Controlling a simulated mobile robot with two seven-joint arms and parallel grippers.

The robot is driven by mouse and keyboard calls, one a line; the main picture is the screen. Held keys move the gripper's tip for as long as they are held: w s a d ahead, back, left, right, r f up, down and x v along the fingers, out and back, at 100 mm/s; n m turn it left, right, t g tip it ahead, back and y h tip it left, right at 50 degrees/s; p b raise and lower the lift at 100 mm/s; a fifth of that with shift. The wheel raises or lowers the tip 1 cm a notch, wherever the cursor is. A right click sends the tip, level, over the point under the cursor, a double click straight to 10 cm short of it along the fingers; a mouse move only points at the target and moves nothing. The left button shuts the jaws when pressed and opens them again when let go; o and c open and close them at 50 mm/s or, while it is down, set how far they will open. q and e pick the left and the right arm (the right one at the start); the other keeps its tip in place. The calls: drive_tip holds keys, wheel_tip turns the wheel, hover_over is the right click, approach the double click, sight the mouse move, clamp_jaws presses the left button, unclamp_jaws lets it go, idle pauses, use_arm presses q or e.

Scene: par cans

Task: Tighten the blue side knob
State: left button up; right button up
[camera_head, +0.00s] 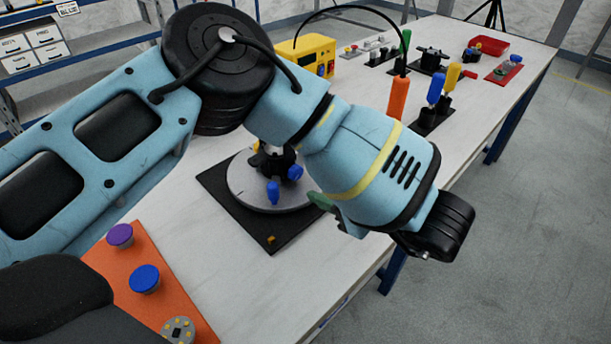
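A small black fixture (269,160) stands on a round grey disc (240,188), which lies on a black square plate (255,232) on the bench. Two blue knobs show at the fixture: one at its right side (295,173) and one lower at the front (273,192). I cannot tell which is the side knob or how tight either is. My light-blue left arm crosses above and in front of the disc, hiding its right part. The fingers of my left gripper cannot be made out. A green piece (320,200) shows under the forearm; I cannot tell what it is. My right gripper is not in view.
An orange panel (185,300) with purple and blue buttons lies at the near left. The bench's right edge drops to open floor.

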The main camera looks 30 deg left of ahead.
sight(298, 175)
use_arm(q)
drive_tip(key=x, duration=0.6)
drive_tip(key=shift+w+a+f, duration=0.1)
drive_tip(key=shift+a+f, duration=0.1)
drive_tip(key=shift+a, duration=0.15)
drive_tip(key=shift+w+a+f, duration=0.15)
drive_tip(key=shift+a, duration=0.2)
